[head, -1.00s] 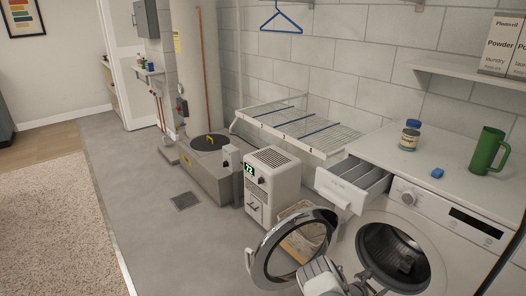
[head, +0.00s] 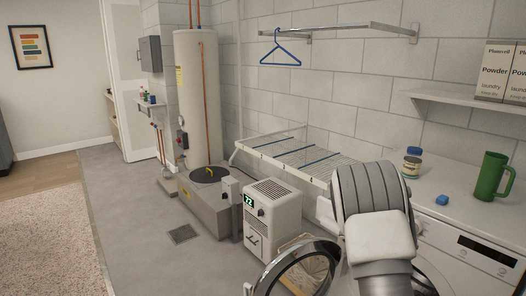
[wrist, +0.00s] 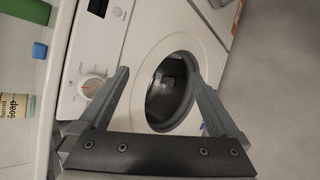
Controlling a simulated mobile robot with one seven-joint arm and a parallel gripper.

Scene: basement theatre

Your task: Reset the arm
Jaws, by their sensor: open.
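My gripper (wrist: 160,78) is open and empty in the wrist view. Its two grey fingers are spread in front of a white washing machine (wrist: 135,45), with the dark round opening (wrist: 165,95) between and beyond them. In the head view my arm rises at the lower right in front of the washer (head: 460,236) and hides much of its front. The gripper itself does not show there. The round glass door (head: 287,272) stands swung open to the left of my arm.
A jar (head: 411,162), a blue block (head: 441,199) and a green mug (head: 490,177) stand on the washer top. A wire rack (head: 290,155) and a white dehumidifier (head: 270,215) are left of my arm. Grey floor (head: 130,215) is clear farther left.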

